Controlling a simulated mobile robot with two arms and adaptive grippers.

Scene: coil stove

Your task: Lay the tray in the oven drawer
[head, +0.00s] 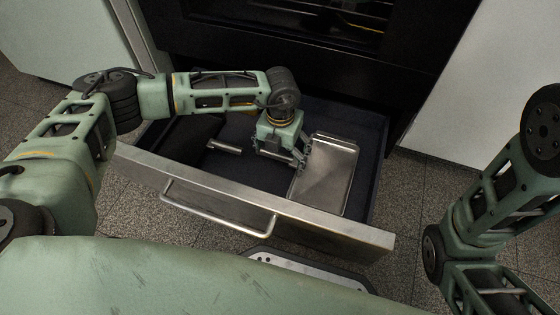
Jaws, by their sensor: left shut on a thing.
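The tray (328,177) is a flat, shiny metal rectangle with a low rim, in the right part of the open oven drawer (366,228). It looks nearly flat; I cannot tell whether it touches the drawer floor. My left gripper (301,162) reaches down into the drawer from the left and is shut on the tray's left edge. The drawer has a dark inside, a metal front and a bar handle (218,217). My right arm shows at the right, but its gripper is out of the picture.
A dark object with a metal handle (225,147) lies in the drawer's left part, beside my left gripper. The dark oven (300,60) stands above and behind the drawer. White cabinets (465,100) flank it. Speckled floor tiles (410,190) are bare to the right.

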